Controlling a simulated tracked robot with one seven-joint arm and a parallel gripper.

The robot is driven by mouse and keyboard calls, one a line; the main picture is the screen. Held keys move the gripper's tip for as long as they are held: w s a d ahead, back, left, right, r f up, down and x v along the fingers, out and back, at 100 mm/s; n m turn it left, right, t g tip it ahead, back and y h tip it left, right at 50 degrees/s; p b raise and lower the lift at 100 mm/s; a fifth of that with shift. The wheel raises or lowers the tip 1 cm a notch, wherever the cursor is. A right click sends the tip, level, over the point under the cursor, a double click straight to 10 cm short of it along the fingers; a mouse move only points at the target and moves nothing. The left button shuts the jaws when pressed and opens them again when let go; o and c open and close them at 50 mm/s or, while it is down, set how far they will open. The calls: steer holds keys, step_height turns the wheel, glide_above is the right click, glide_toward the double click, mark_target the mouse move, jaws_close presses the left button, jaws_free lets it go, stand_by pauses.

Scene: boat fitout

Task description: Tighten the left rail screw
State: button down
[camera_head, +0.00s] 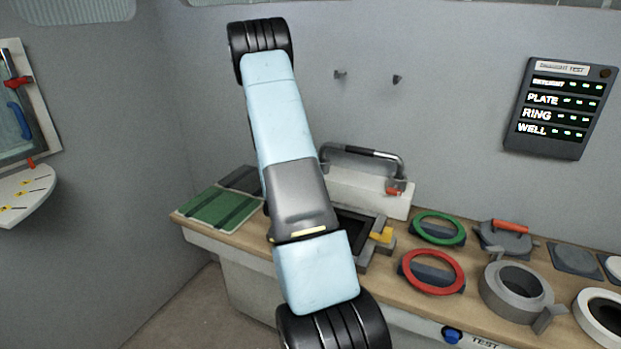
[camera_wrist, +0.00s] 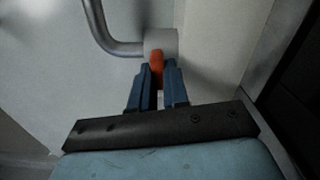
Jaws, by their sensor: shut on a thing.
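In the wrist view my gripper (camera_wrist: 158,72) has its two blue fingers closed on an orange screw grip (camera_wrist: 156,58). The grip stands in front of a pale round mount (camera_wrist: 162,40) at the end of a bent metal rail (camera_wrist: 110,38). In the head view the rail (camera_head: 362,151) with its dark middle rises over a white block (camera_head: 350,190) at the back of the bench. A red-orange screw grip (camera_head: 394,191) shows at its right end. The rail's left end and my gripper are hidden behind my arm there.
The wooden bench (camera_head: 392,268) holds a green mat (camera_head: 217,208), a green ring (camera_head: 438,228), a red ring (camera_head: 432,272), a grey ring (camera_head: 517,291) and a yellow-tipped fixture (camera_head: 381,235). A dark status panel (camera_head: 560,108) hangs on the wall. Open floor lies at the lower left.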

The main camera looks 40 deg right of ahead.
steer(key=shift+s+d+f, duration=0.1)
steer(key=shift+s+f, duration=0.2)
steer(key=c, duration=1.5)
jaws_free()
steer(key=o, duration=0.4)
steer(key=shift+w+r, duration=0.1)
steer(key=shift+w, duration=0.05)
steer(key=shift+r, duration=0.1)
steer(key=v, duration=1.4)
steer(key=shift+w, duration=0.15)
